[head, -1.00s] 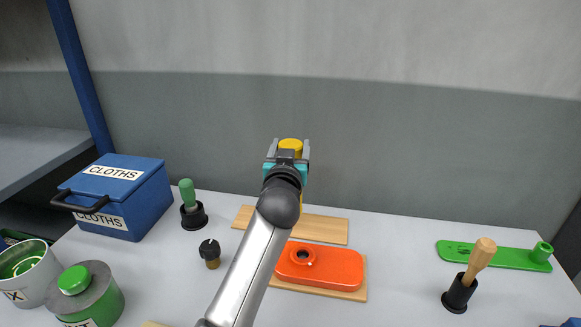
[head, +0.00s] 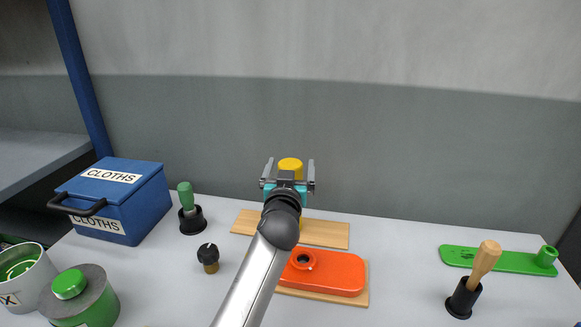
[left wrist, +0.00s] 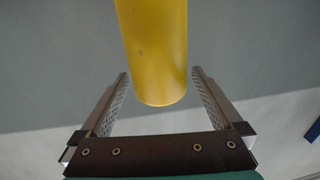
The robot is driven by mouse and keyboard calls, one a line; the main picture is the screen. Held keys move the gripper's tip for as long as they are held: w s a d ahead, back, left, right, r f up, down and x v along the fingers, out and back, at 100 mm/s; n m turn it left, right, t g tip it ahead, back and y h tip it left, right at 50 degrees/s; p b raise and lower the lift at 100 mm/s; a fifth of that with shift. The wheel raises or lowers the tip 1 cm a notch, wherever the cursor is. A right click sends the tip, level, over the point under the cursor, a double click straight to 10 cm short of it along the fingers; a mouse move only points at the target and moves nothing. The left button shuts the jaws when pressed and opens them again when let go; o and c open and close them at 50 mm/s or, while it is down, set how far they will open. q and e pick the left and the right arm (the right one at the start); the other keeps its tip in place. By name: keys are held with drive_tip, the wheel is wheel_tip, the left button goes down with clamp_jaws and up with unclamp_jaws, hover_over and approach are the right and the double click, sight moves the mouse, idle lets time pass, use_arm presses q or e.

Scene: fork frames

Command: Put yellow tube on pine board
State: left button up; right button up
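The yellow tube (head: 290,164) shows upright at the fingers of my left gripper (head: 289,170) in the head view. The yellow tube (left wrist: 155,50) also fills the top middle of the left wrist view. My left gripper (left wrist: 160,95) is open there, with a gap between the tube and each finger. The pale wooden board (head: 325,233), which looks like the pine board, lies flat behind my left arm. The tube's lower end is mostly hidden by my gripper and arm, so I cannot clearly see its contact with the board. My right gripper is not in view.
An orange block (head: 335,272) sits on another wooden board (head: 352,297) in front. A black-capped knob (head: 208,257), green-handled tool (head: 187,205) and blue cloths box (head: 120,195) stand left. A wooden-handled tool (head: 475,280) and green tray (head: 500,259) are right.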

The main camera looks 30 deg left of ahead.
use_arm(q)
drive_tip(key=shift+r, duration=0.2)
drive_tip(key=p+v, duration=0.1)
drive_tip(key=v, duration=1.1)
idle(0.3)
